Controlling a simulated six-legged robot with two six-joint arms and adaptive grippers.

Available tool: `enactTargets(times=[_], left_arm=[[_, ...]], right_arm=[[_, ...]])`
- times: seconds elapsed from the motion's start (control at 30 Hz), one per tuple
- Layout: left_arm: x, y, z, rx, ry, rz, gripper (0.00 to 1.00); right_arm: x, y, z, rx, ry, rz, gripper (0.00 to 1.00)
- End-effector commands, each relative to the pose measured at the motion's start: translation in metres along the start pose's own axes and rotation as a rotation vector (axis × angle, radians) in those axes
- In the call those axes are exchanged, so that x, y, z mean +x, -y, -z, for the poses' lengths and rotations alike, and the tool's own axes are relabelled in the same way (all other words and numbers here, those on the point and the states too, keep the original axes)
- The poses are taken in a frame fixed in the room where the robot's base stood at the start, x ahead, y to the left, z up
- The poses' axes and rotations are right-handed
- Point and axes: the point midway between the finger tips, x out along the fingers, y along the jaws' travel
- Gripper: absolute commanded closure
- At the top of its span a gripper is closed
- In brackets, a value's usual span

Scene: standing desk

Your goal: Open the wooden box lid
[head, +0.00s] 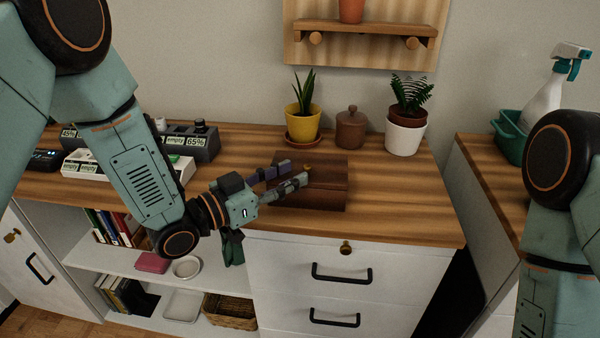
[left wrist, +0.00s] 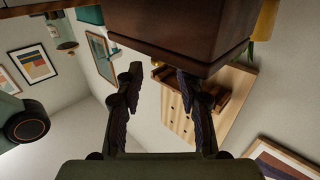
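The dark brown wooden box (head: 330,195) sits shut on the desk top, right of the middle of the head view. A small brass-coloured piece (head: 307,167) shows at its left part. My left gripper (head: 296,171) reaches in from the left, its fingertips at the box's left side and partly covering it. In the left wrist view the two fingers are apart with nothing clearly held between them, and the box (left wrist: 180,28) fills the top, close to the fingertips. I cannot tell whether they touch it. My right gripper is out of view.
Behind the box stand a yellow plant pot (head: 303,125), a brown lidded jar (head: 351,129) and a white plant pot (head: 404,137). Grey and white devices (head: 185,140) lie left, near my left arm. The desk top (head: 420,200) is clear right of the box.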

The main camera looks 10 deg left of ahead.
Motion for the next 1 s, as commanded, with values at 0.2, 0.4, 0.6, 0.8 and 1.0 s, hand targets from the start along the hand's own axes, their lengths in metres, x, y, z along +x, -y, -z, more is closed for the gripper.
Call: enactTargets(times=[0.2,0.4,0.6,0.8,1.0], left_arm=[[0.024,-0.001,-0.001,0.002,0.002,-0.004,0.62],[0.031,-0.001,0.0,0.0,0.001,-0.002,0.62],[0.032,-0.001,0.0,0.0,0.001,-0.001,0.65],[0.032,-0.001,0.0,0.0,0.001,-0.001,0.82],[0.031,-0.001,0.0,0.0,0.002,-0.001,0.99]], right_arm=[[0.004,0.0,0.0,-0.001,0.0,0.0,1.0],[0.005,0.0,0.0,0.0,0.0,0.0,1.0],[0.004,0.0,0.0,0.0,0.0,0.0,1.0],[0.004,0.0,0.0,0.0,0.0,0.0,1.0],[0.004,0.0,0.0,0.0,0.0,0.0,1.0]])
